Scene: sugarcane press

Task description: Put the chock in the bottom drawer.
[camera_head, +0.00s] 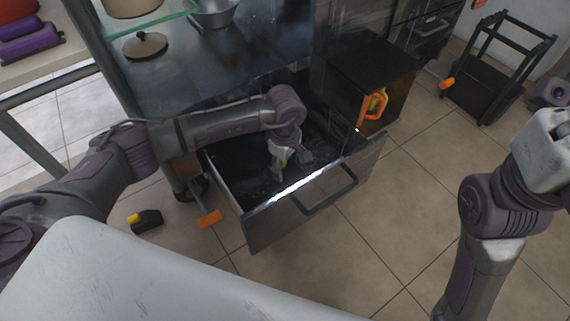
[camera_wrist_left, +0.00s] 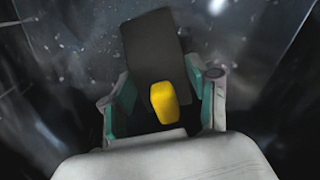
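The bottom drawer (camera_head: 267,228) is pulled open, with a dark inside and a handle on its front. My left gripper (camera_head: 286,163) reaches down into it. In the left wrist view, a black chock with a yellow block on it (camera_wrist_left: 153,45) lies between the teal-padded fingers of the gripper (camera_wrist_left: 157,72). The pads appear to press on its sides. I cannot tell if it touches the drawer floor. A similar black and yellow chock (camera_head: 146,221) lies on the floor tiles, left of the drawer. My right arm stands at the right; its fingers are out of view.
A dark cabinet with an orange handle (camera_head: 373,104) stands at the drawer's right. An orange-tipped bar (camera_head: 210,219) sticks out by the drawer's left front corner. A black frame (camera_head: 488,80) stands at the back right. The tiled floor in front of the drawer is clear.

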